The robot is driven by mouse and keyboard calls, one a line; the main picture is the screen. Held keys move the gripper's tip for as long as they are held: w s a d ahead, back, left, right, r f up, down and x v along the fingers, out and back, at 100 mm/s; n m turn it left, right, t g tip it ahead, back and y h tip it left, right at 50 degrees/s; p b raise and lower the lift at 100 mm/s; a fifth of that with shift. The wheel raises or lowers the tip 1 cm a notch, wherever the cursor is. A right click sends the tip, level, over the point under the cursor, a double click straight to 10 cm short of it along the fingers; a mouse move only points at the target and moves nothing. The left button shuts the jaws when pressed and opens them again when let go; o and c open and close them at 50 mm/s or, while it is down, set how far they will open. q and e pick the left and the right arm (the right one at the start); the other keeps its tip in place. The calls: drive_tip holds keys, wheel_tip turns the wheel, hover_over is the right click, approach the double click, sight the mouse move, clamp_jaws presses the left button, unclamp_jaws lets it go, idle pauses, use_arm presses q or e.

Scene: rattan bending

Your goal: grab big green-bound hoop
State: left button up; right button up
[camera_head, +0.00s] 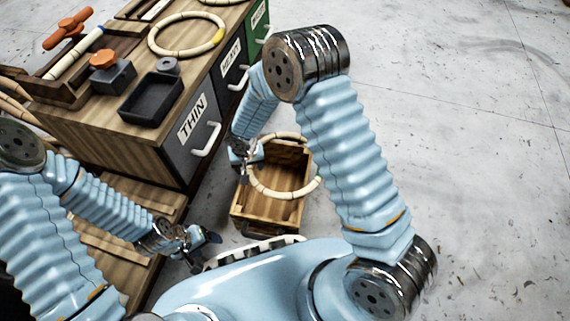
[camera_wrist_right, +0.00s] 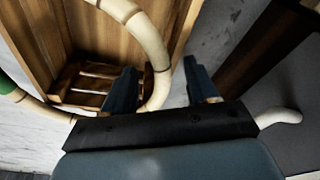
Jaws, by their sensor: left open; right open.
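A large pale rattan hoop (camera_head: 270,192) rests tilted across a wooden crate (camera_head: 244,212) on the floor. In the right wrist view the hoop (camera_wrist_right: 150,48) shows a green binding at the far left edge. My right gripper (camera_head: 245,152) is at the left side of this hoop. In the wrist view its two open fingers (camera_wrist_right: 162,88) stand either side of the rattan, which passes between them; I cannot tell whether either finger touches it. My left gripper (camera_head: 203,240) is open and empty, low beside the cabinet.
A wooden-topped cabinet (camera_head: 110,150) with labelled drawers and white handles stands left of the crate. On it are a yellow-bound hoop (camera_head: 155,47), a black tray (camera_head: 152,99) and an orange-knobbed block (camera_head: 111,75). Floor (camera_head: 480,150) to the right is clear.

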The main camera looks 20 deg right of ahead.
drive_tip(key=shift+w+f, duration=0.15)
drive_tip(key=shift+f, duration=0.55)
clamp_jaws()
